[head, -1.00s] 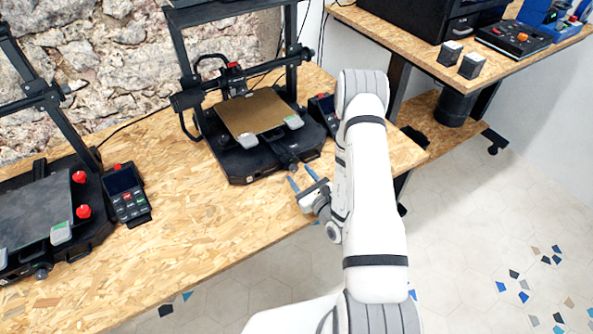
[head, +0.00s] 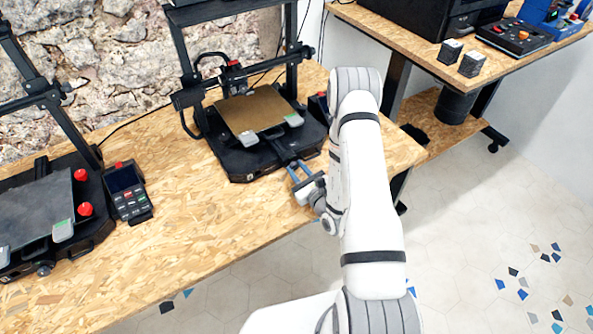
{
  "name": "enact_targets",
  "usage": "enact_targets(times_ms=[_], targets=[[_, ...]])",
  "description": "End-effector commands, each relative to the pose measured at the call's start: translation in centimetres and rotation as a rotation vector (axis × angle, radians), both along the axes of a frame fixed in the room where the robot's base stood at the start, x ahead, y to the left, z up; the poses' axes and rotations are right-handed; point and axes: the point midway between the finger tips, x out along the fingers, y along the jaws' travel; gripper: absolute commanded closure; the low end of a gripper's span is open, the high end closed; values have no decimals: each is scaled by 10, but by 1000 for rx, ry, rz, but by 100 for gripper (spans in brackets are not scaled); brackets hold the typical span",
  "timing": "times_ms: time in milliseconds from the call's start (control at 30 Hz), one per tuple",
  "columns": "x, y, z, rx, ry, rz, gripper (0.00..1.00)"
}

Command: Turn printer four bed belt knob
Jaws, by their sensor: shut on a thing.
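The printer (head: 240,167) at the middle of the wooden bench is black, with a tan bed plate (head: 254,112) held by light clips. Its bed belt knob is at the front end of the bed rail, low on the front edge. My gripper (head: 297,165) is at that front edge, with its two blue fingers shut around the knob. The knob is small here and mostly hidden between the fingers, so its turn angle cannot be told.
A second black printer (head: 40,207) with red knobs and a control unit (head: 127,192) stands at the left. The printer's own control unit is partly behind my arm. Bare bench (head: 190,215) lies between the printers. Another bench with equipment stands at upper right.

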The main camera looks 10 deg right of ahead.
Motion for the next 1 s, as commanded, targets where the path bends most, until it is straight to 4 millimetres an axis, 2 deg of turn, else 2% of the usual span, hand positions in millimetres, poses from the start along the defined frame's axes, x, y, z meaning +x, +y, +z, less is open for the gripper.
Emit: enact_targets(times_ms=[67,467,1000], targets=[[0,7,0,1,1,5,96],[0,0,-1,90,29,1,96],[-1,-1,-3,537,176,0,96]])
